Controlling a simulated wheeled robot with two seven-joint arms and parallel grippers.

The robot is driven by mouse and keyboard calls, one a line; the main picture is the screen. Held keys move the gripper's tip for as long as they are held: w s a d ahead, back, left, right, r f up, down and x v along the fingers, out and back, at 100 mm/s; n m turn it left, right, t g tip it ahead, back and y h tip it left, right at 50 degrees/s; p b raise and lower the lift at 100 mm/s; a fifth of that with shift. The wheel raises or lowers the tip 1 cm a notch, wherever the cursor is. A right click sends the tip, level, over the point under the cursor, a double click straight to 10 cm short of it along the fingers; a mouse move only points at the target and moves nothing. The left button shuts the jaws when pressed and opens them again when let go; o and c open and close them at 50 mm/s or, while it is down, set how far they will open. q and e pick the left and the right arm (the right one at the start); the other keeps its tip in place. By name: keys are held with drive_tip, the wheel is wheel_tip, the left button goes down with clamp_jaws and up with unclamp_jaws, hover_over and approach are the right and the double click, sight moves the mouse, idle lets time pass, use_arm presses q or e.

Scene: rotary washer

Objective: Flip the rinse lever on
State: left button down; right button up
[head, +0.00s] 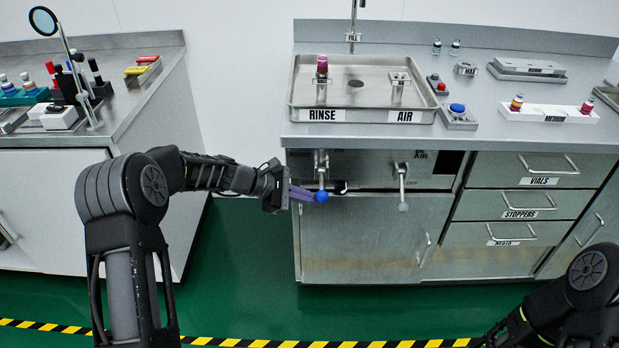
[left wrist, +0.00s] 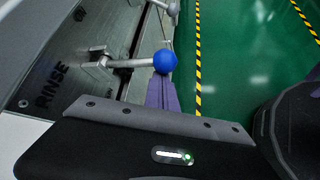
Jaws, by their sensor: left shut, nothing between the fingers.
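The rinse lever (head: 321,175) hangs down from the panel under the RINSE side of the sink, with a blue ball knob (head: 322,197) at its lower end. My left gripper (head: 312,196) is shut and empty, its purple fingers right beside the blue knob. In the left wrist view the knob (left wrist: 165,62) sits just past the fingertips (left wrist: 161,85); I cannot tell whether they touch. The lever rod (left wrist: 128,63) runs from its mount beside the RINSE lettering (left wrist: 52,85). My right arm shows at the lower right, but its gripper is out of view.
The air lever (head: 402,185) with a grey knob hangs to the right on the same panel. Above is the counter with the steel sink tray (head: 365,115). Drawers (head: 520,200) stand at the right. The green floor (head: 250,255) in front is clear, with a striped line.

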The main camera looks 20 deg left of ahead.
use_arm(q)
wheel_tip(320, 180, up, 6)
drive_tip(key=w+n+g+p, duration=0.1)
drive_tip(key=g+p, duration=0.1)
drive_tip(key=p, duration=0.4)
use_arm(e)
wheel_tip(320, 180, up, 8)
use_arm(q)
drive_tip(key=shift+w+r+n, duration=0.1)
drive_tip(key=shift+w+n, duration=0.05)
drive_tip(key=shift+n, duration=0.15)
use_arm(e)
drive_tip(key=shift+r, duration=0.15)
use_arm(q)
drive_tip(key=shift+h, duration=0.3)
wheel_tip(320, 180, down, 5)
drive_tip(key=s+a+b, duration=0.1)
drive_tip(key=b, duration=0.2)
drive_tip(key=w+v, duration=0.2)
drive_tip(key=v, duration=0.8)
drive_tip(key=shift+a+r, duration=0.4)
drive_tip(key=shift+a, duration=0.05)
use_arm(e)
drive_tip(key=x, duration=0.3)
drive_tip(key=shift+d, duration=0.2)
